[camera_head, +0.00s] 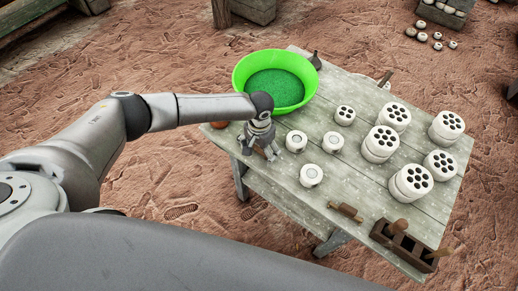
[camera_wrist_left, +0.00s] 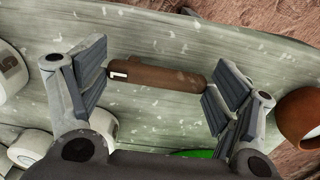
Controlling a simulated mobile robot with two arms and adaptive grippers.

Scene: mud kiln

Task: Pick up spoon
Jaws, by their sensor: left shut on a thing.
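My left gripper (camera_head: 262,149) is low over the near left edge of the table. In the left wrist view its two fingers (camera_wrist_left: 160,88) stand wide apart, shut on the ends of a short brown rod-like piece (camera_wrist_left: 158,75) with a small white mark at one end. This may be the spoon, but no spoon bowl shows. The piece is close to the tabletop; I cannot tell whether it still touches it. In the head view the gripper hides most of it. My right gripper is not in view.
On the table (camera_head: 330,187) stand a green basin (camera_head: 246,75), white round pieces (camera_head: 333,142), stacked pieces with dark holes (camera_head: 410,182), a brown wooden piece (camera_head: 346,211) and a wooden tool box (camera_head: 403,246). A brown round object (camera_wrist_left: 299,117) lies beside the right finger in the wrist view.

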